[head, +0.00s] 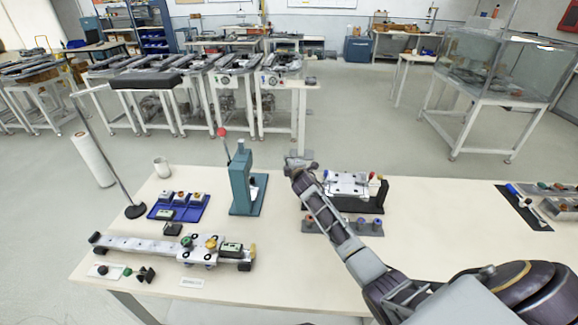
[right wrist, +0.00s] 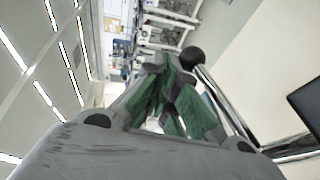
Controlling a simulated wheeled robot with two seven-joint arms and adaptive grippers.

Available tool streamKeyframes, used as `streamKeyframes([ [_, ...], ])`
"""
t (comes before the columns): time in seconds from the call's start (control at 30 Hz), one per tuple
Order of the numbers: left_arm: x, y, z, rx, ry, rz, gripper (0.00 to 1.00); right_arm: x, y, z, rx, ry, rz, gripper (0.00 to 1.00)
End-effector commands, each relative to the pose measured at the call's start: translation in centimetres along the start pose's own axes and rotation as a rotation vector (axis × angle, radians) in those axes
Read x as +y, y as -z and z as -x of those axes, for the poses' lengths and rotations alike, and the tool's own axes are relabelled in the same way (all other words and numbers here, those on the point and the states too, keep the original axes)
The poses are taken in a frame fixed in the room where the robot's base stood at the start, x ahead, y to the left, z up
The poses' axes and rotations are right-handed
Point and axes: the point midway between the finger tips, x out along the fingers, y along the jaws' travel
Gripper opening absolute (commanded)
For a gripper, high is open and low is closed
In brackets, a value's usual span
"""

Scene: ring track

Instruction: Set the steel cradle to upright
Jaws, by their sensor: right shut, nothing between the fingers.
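The steel cradle (head: 347,184) is a pale metal plate with small blue and red knobs, set in a dark stand (head: 370,203) right of the table's middle. Its plate looks nearly flat or slightly tilted; I cannot tell its exact angle. My right gripper (head: 299,162) is just left of the cradle's far left corner, and my forearm hides part of the stand. In the right wrist view, its green-padded fingers (right wrist: 172,85) are shut and empty. A black ball knob (right wrist: 192,57) on a steel bar (right wrist: 225,105) is close beside the fingertips; contact is unclear. My left gripper is out of view.
A teal press (head: 240,185) with a red-knobbed lever stands left of my right gripper. A blue tray (head: 163,212), a long rail (head: 140,245) and a lamp post are further left. A grey rack with several knobs (head: 342,227) lies before the stand. Table at right is partly clear.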

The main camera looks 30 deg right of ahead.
Motion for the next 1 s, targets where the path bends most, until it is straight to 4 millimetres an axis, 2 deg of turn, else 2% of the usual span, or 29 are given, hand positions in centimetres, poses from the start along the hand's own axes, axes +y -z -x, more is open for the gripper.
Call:
streamKeyframes([
  [0.5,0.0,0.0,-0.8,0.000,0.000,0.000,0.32,-1.0,-0.3,-0.9,0.000,0.000,-0.001,0.00],
  [1.0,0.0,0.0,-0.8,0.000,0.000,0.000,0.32,-1.1,-0.3,-1.1,0.000,0.000,-0.001,0.00],
])
